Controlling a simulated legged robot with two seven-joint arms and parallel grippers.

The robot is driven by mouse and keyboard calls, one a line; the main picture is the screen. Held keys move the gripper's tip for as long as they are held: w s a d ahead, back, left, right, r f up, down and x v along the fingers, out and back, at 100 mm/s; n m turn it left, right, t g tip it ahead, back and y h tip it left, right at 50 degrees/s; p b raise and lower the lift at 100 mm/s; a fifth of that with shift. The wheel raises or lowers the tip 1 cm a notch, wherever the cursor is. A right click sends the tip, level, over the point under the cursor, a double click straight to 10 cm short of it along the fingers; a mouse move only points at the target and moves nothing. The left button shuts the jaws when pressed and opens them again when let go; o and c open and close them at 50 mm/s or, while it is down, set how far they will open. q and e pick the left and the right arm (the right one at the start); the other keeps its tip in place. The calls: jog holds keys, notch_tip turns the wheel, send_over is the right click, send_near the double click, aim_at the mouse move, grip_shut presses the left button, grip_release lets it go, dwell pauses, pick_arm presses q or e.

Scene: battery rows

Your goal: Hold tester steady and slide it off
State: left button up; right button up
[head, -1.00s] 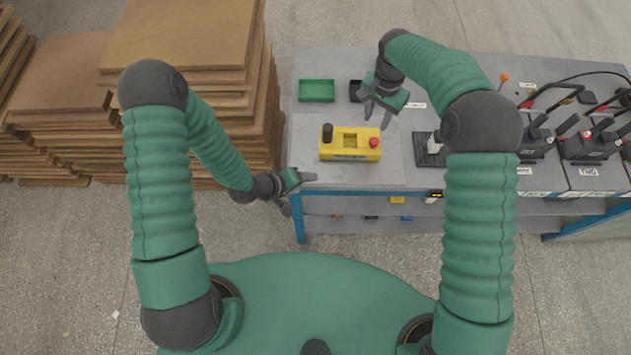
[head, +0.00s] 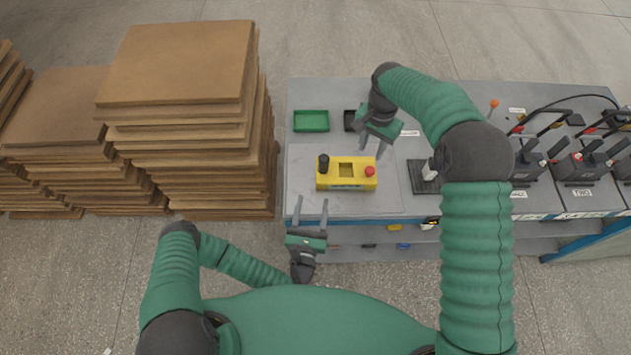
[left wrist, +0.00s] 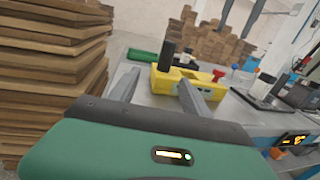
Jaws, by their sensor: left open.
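The tester looks to be the yellow box (head: 346,174) with a black knob at its left end, a red button at its right end and a square recess between. It sits on the grey bench top and also shows in the left wrist view (left wrist: 168,84). My left gripper (head: 311,204) is open and empty at the bench's front edge, in front of the box's left end, fingers pointing toward it. In the left wrist view its fingers (left wrist: 155,88) appear spread with the box beyond them. My right gripper (head: 370,148) is just behind the box's right end, fingers apart, with nothing seen between them.
A green tray (head: 311,121) and a small black tray (head: 350,120) lie behind the box. A black plate with a white object (head: 424,177) is to its right, then several battery units with cables. Stacks of brown boards (head: 190,120) stand left of the bench.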

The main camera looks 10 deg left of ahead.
aim_at(323, 170)
pick_arm(q)
jog(key=w, duration=0.2)
jog(key=w+d, duration=0.1)
jog(key=w, duration=0.2)
jog(key=w+d, duration=0.1)
jog(key=w, duration=0.2)
jog(key=shift+d+r, duration=0.1)
jog(key=shift+r, duration=0.1)
jog(key=w, duration=0.2)
jog(key=w+a, duration=0.1)
jog(key=w, duration=0.3)
jog(key=shift+w+a+f, duration=0.1)
jog(key=shift+a+f, duration=0.05)
jog(key=shift+a, duration=0.15)
jog(key=shift+d, duration=0.5)
jog(key=shift+c, duration=0.5)
jog(key=shift+d, duration=0.1)
jog(key=shift+c, duration=1.2)
jog(key=c, duration=0.5)
jog(key=shift+a, duration=0.4)
grip_shut()
pick_arm(e)
jog(key=shift+s+d+r, duration=0.1)
jog(key=shift+d, duration=0.45)
pick_arm(q)
jog(key=shift+d, duration=0.2)
pick_arm(e)
jog(key=shift+o, duration=0.2)
jog(key=shift+d, duration=0.15)
